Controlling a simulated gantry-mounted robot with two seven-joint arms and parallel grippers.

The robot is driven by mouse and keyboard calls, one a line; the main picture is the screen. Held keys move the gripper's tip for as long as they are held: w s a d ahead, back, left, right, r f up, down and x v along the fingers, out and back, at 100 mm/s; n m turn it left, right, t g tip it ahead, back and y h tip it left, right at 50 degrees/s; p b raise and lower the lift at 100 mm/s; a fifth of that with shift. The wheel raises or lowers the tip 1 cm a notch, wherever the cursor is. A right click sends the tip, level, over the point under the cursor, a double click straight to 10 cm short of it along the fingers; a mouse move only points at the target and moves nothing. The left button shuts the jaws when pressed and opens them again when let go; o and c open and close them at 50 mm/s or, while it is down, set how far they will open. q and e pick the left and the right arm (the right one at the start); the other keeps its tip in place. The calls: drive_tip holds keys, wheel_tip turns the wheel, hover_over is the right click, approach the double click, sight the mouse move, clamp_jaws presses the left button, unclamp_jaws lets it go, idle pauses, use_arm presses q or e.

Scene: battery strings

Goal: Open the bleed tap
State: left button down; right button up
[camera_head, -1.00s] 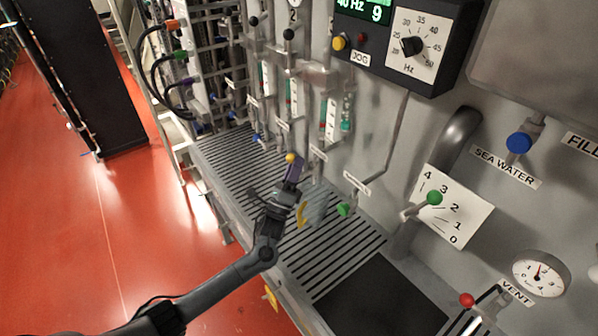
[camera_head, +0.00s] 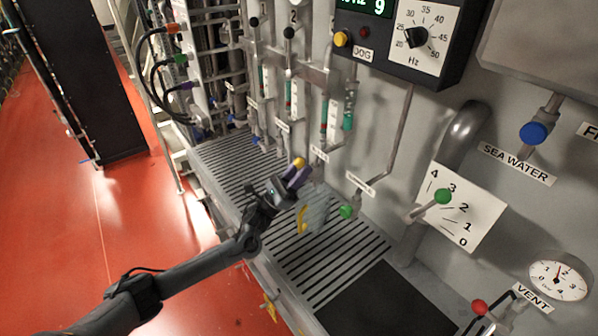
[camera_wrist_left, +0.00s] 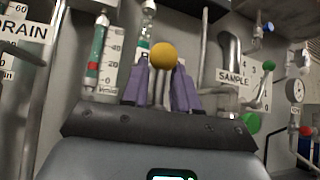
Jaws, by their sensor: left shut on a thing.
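The bleed tap's yellow ball knob (camera_head: 299,163) stands in front of the grey panel, below a small label (camera_head: 319,154). My left gripper (camera_head: 296,176) is shut on the tap's lever just under the ball. In the left wrist view, the yellow ball (camera_wrist_left: 163,57) shows between the tips of the purple fingers (camera_wrist_left: 161,85). The lever stem shows between the fingers, and the tap body is hidden behind my gripper. The label behind it is mostly covered. My right gripper is not in view.
A green sample tap (camera_head: 347,211) sits close to the right of my gripper. Sight tubes (camera_head: 349,108) stand above on the panel. A slatted grating (camera_head: 338,262) lies below. A lever with a green ball (camera_head: 443,196) is further right.

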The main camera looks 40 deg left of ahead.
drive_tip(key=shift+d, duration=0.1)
use_arm(q)
drive_tip(key=shift+m, duration=0.3)
drive_tip(key=c, duration=1.2)
unclamp_jaws()
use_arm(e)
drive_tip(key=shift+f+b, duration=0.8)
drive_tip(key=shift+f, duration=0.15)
use_arm(q)
drive_tip(key=v, duration=1)
drive_tip(key=shift+s+a+f, duration=0.15)
drive_tip(key=shift+s+f, duration=0.1)
drive_tip(key=shift+s, duration=0.05)
